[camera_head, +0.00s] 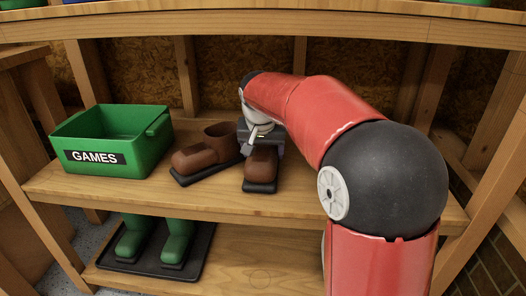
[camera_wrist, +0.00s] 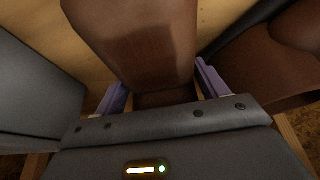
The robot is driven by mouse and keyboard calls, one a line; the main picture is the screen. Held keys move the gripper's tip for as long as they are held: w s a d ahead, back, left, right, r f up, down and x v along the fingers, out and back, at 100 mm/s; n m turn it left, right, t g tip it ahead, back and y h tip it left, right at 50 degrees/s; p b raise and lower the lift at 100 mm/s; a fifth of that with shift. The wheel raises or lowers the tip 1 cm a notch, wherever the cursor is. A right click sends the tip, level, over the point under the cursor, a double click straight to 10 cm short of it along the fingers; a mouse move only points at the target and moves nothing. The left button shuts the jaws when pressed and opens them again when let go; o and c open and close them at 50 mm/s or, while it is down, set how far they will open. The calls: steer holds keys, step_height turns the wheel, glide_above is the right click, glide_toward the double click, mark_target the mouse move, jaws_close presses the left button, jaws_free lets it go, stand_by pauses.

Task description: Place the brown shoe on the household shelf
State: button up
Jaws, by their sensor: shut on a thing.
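A brown shoe (camera_head: 261,164) with a dark sole stands on the wooden shelf (camera_head: 120,189), its toe facing the front edge. My gripper (camera_head: 262,144) is over its rear part, with the arm reaching in from the right. In the wrist view my gripper (camera_wrist: 163,92) has its purple fingers on both sides of the brown shoe (camera_wrist: 140,40), shut on it. A second brown shoe (camera_head: 200,158) stands just to the left, angled, and shows at the right of the wrist view (camera_wrist: 262,68). The held shoe's heel is hidden by my gripper.
A green bin labelled GAMES (camera_head: 155,147) stands at the left of the same shelf. Green boots (camera_head: 176,244) stand on a black tray (camera_head: 195,270) on the level below. Wooden uprights and an upper shelf (camera_head: 250,24) frame the space. Bare shelf lies along the front.

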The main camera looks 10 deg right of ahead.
steer(key=shift+f, duration=0.1)
steer(key=o, duration=1.2)
